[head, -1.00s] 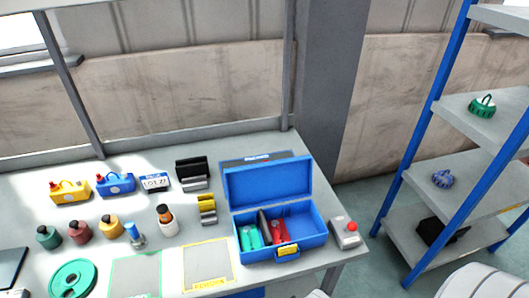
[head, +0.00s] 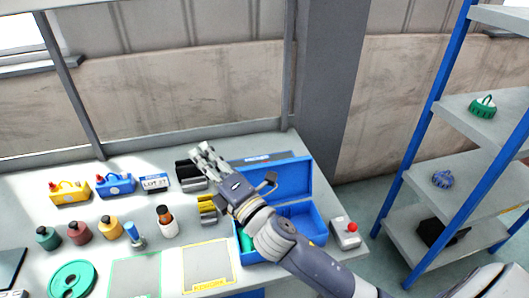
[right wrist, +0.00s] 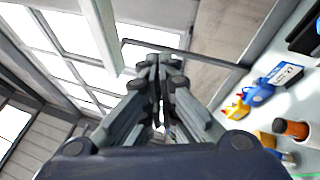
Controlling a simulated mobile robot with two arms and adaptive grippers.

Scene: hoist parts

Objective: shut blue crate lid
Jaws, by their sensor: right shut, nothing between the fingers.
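The blue crate (head: 316,226) stands at the right end of the table in the head view. Its lid (head: 291,180) is open and stands up at the crate's back. My right gripper (head: 203,158) is shut and empty, raised in front of the crate's left part, with its fingers pointing up and left. My right arm hides much of the crate's inside and the lid's left part. A bit of green content (head: 245,241) shows at the crate's left. The right wrist view shows the shut fingers (right wrist: 158,65). My left gripper is not in view.
A grey box with a red button (head: 346,232) sits right of the crate. Bottles, a yellow can (head: 70,192) and a blue can (head: 116,185) stand to the left. A yellow-framed mat (head: 208,264) lies empty in front. A blue-framed shelf (head: 425,150) stands at the right.

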